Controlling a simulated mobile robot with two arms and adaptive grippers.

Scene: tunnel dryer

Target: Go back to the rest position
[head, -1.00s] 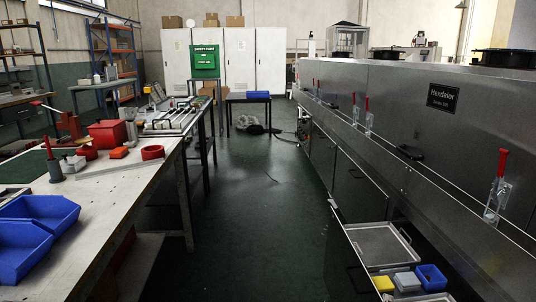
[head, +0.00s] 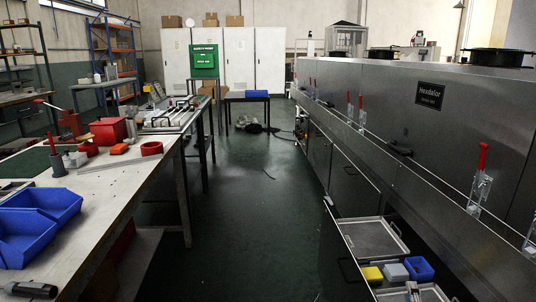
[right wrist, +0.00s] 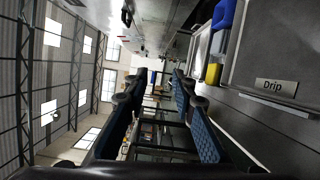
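My right gripper (head: 412,291) shows only as a small dark tip at the bottom edge of the head view, in front of the open drawer of the dryer. In the right wrist view its two blue-padded fingers (right wrist: 157,88) stand apart with nothing between them. The wrist view looks sideways along the room. My left gripper cannot be made out in the head view.
The steel dryer (head: 400,110) lines the right side. Its open drawer holds a metal tray (head: 372,240), yellow box (head: 372,274), grey box (head: 396,272) and blue bin (head: 419,268). A workbench (head: 115,190) with blue bins (head: 30,235) stands left.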

